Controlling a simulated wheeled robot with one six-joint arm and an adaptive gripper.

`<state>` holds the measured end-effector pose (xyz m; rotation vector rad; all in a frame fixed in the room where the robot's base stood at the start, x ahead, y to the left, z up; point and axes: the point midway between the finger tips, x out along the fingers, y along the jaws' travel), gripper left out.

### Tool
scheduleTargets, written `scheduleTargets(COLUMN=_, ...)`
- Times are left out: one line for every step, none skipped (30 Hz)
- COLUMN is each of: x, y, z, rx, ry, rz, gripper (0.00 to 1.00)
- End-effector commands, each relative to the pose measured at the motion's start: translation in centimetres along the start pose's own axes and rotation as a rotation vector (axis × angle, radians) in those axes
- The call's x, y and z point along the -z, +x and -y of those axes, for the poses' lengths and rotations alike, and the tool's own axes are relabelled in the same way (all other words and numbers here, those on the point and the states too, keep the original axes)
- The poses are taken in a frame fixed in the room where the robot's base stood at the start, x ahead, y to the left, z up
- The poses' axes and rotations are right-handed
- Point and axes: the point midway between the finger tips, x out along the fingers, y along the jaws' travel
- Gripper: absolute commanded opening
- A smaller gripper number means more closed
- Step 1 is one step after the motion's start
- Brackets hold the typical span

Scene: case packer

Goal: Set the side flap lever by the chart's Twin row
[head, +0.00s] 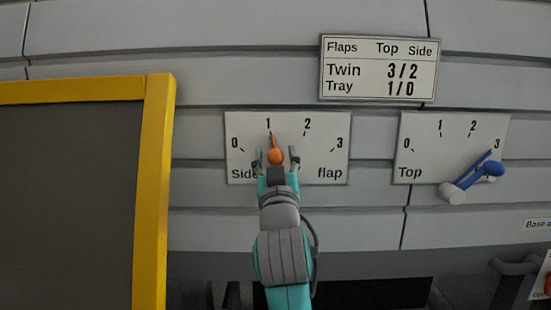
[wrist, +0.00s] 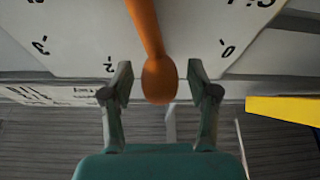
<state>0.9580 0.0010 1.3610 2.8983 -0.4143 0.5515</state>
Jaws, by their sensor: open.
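The side flap dial plate (head: 317,151) is marked 0 to 3. Its orange lever (head: 273,145) points at about 1. My gripper (head: 276,157) is open, with one finger on each side of the lever's round knob. In the wrist view the orange lever (wrist: 148,35) hangs between the two open fingers (wrist: 160,85), with a gap visible on both sides of the knob. The chart (head: 379,68) has columns Top and Side. Its Twin row reads 3/2 and its Tray row reads 1/0.
The Top dial (head: 425,150) is at the right, and its blue lever (head: 485,169) points at about 3. A dark panel with a yellow frame (head: 155,190) stands at the left. A grey handle and a red part (head: 548,285) show at the lower right edge.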

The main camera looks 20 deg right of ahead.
Motion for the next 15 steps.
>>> scheduleTargets(x=0.00, y=0.02, z=0.00, rx=0.000, ry=0.000, rz=0.000, gripper=0.60)
scheduleTargets(x=0.00, y=0.02, z=0.00, rx=0.000, ry=0.000, rz=0.000, gripper=0.60)
scheduleTargets(x=0.00, y=0.01, z=0.00, rx=0.000, ry=0.000, rz=0.000, gripper=0.60)
scheduleTargets(x=0.00, y=0.01, z=0.00, rx=0.000, ry=0.000, rz=0.000, gripper=0.60)
scheduleTargets(x=0.00, y=0.00, z=0.00, rx=0.000, ry=0.000, rz=0.000, gripper=0.60)
scheduleTargets(x=0.00, y=0.00, z=0.00, rx=0.000, ry=0.000, rz=0.000, gripper=0.55)
scheduleTargets(x=0.01, y=0.00, z=0.00, rx=0.000, ry=0.000, rz=0.000, gripper=0.47)
scheduleTargets(x=0.01, y=-0.01, z=0.00, rx=0.000, ry=0.000, rz=0.000, gripper=0.40)
scheduleTargets(x=0.00, y=-0.01, z=0.01, rx=0.000, ry=0.000, rz=0.000, gripper=0.30)
scheduleTargets(x=0.01, y=-0.01, z=0.01, rx=0.000, ry=0.000, rz=0.000, gripper=0.22)
scheduleTargets(x=0.01, y=-0.01, z=0.00, rx=0.000, ry=0.000, rz=0.000, gripper=0.15)
scheduleTargets(x=0.01, y=-0.02, z=0.01, rx=0.000, ry=0.000, rz=0.000, gripper=0.05)
scheduleTargets(x=0.01, y=-0.02, z=0.01, rx=0.000, ry=0.000, rz=0.000, gripper=0.00)
scheduleTargets(x=0.01, y=-0.02, z=0.01, rx=0.000, ry=0.000, rz=0.000, gripper=0.00)
scheduleTargets(x=0.01, y=-0.02, z=0.01, rx=0.000, ry=0.000, rz=0.000, gripper=0.00)
